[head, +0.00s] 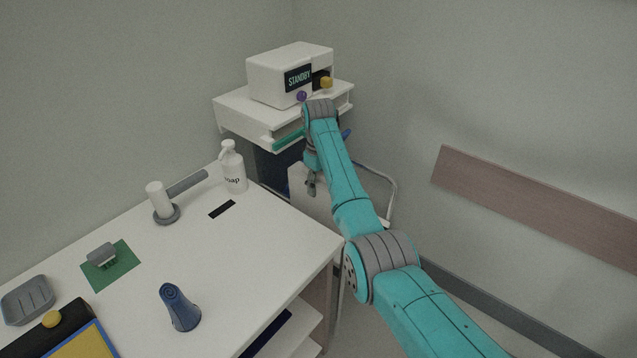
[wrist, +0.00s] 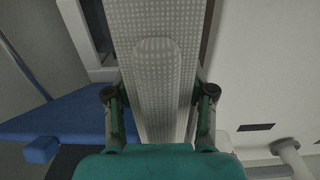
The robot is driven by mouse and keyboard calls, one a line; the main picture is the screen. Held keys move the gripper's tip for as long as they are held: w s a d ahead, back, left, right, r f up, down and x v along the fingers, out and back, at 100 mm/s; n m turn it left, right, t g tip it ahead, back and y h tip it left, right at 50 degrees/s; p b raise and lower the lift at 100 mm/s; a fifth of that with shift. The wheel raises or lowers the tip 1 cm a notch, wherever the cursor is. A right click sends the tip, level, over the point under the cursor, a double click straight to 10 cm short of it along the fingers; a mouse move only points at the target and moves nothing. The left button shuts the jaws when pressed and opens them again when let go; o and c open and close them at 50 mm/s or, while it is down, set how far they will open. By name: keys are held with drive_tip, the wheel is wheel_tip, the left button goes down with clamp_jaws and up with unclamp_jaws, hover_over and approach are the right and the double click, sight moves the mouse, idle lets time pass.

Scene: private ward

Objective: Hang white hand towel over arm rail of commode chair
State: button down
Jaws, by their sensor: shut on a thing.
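The white hand towel (wrist: 155,25) has a dotted weave and fills the middle of the wrist view as a long strip. My gripper (wrist: 157,95) is shut on it, one finger at each side. In the head view my gripper (head: 311,186) is partly hidden by my arm, beyond the counter's far corner. A pale panel (head: 300,178) there may be the towel; I cannot tell. A metal tube frame (head: 388,188), probably the commode chair's, shows behind my arm. A blue surface (wrist: 75,110) at left in the wrist view may be its seat. No towel contact with a rail is visible.
The white counter (head: 265,240) stands close left of my arm, with a soap bottle (head: 233,170), a tap (head: 163,205) and a blue cone-shaped item (head: 178,308). A wall shelf (head: 235,110) bearing a STANDBY machine (head: 275,80) is behind. A wall rail (head: 530,205) runs at right.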

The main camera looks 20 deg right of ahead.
drive_tip(key=shift+f, duration=0.15)
drive_tip(key=shift+f, duration=7.6)
drive_tip(key=shift+c, duration=1.5)
unclamp_jaws()
wheel_tip(320, 180, up, 12)
drive_tip(key=shift+f, duration=0.1)
drive_tip(key=shift+d, duration=0.1)
